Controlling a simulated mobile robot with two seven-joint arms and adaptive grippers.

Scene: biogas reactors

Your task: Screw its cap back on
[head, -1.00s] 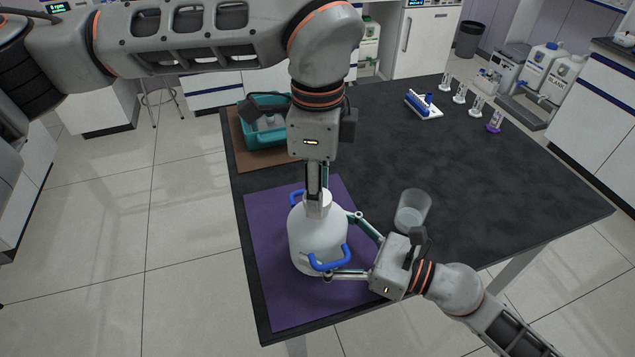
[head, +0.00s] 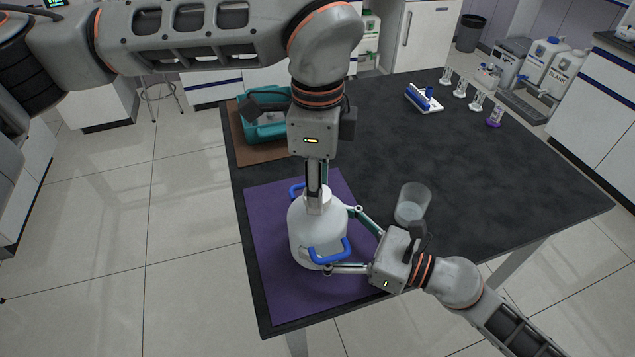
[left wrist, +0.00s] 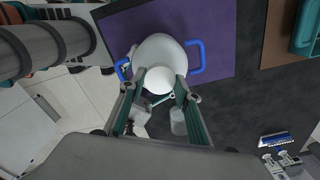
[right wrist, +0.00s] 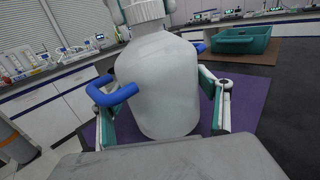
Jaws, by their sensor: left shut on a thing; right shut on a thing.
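A white bottle (head: 318,238) with blue handles stands upright on a purple mat (head: 272,285). In the right wrist view the bottle body (right wrist: 160,85) fills the middle. Its white ribbed cap (right wrist: 146,10) sits at the neck; I cannot tell how tightly it is seated. The cap also shows from above in the left wrist view (left wrist: 158,80). My left gripper (head: 316,200) points straight down and is shut on the cap. My right gripper (head: 343,239) comes from the right and is shut around the bottle's body, its fingers on either side.
A clear beaker (head: 411,203) stands just right of the bottle, close to my right gripper. A teal bin (head: 262,126) sits on a brown mat at the back left. The table's middle is clear.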

